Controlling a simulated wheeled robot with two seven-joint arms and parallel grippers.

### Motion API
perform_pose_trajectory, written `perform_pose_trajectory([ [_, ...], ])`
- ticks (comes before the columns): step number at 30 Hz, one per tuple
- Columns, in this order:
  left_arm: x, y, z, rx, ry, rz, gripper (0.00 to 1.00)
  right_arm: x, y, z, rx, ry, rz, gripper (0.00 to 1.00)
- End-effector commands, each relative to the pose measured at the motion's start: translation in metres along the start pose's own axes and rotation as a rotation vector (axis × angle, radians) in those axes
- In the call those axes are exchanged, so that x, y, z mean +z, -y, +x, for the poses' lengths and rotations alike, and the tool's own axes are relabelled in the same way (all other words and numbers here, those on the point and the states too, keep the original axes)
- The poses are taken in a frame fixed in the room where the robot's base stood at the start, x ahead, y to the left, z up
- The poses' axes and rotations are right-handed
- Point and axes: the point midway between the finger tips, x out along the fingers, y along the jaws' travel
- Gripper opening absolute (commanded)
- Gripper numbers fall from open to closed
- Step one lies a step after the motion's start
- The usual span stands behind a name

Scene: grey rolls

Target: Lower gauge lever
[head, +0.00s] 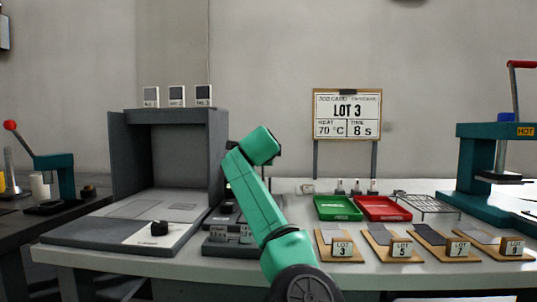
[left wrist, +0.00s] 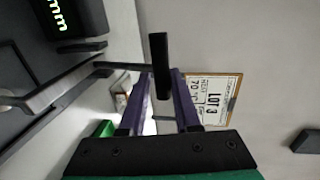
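The gauge lever (left wrist: 158,65) is a dark arm ending in a black bar, seen in the left wrist view. The gauge's dark housing with green "mm" digits (left wrist: 70,15) shows at its upper left. My left gripper (left wrist: 161,78) has two purple fingers, spread apart, one on each side of the bar's lower part, with gaps visible. I cannot tell how deep the bar sits between them. In the head view my green left arm hides most of the gauge; its dark base (head: 228,232) shows beside the arm. My right gripper is not in view.
The grey booth (head: 165,165) stands left of my arm. Right of it are a green tray (head: 338,208), a red tray (head: 383,208), a wire rack (head: 428,203) and several lot-numbered boards (head: 338,246). A teal press (head: 478,185) stands far right. A job card (head: 347,115) stands behind.

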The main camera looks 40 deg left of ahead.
Motion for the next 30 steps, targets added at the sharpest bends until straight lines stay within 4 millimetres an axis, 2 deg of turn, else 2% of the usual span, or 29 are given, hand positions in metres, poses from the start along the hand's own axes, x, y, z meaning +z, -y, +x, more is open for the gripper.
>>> perform_pose_trajectory([
  [10, 0.0, 0.001, 0.0, -0.003, 0.0, 0.0, 0.52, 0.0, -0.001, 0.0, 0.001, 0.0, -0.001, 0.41],
  [14, -0.001, 0.001, -0.007, -0.004, 0.0, 0.001, 0.52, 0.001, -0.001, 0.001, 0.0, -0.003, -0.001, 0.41],
  [19, -0.001, 0.0, -0.037, -0.006, -0.001, -0.001, 0.52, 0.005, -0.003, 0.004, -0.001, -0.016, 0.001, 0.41],
  [27, -0.001, -0.001, -0.114, -0.005, 0.0, -0.001, 0.52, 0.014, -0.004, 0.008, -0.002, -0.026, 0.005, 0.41],
  [30, 0.001, -0.003, -0.133, -0.003, 0.003, 0.001, 0.52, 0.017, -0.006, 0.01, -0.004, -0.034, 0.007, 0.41],
])
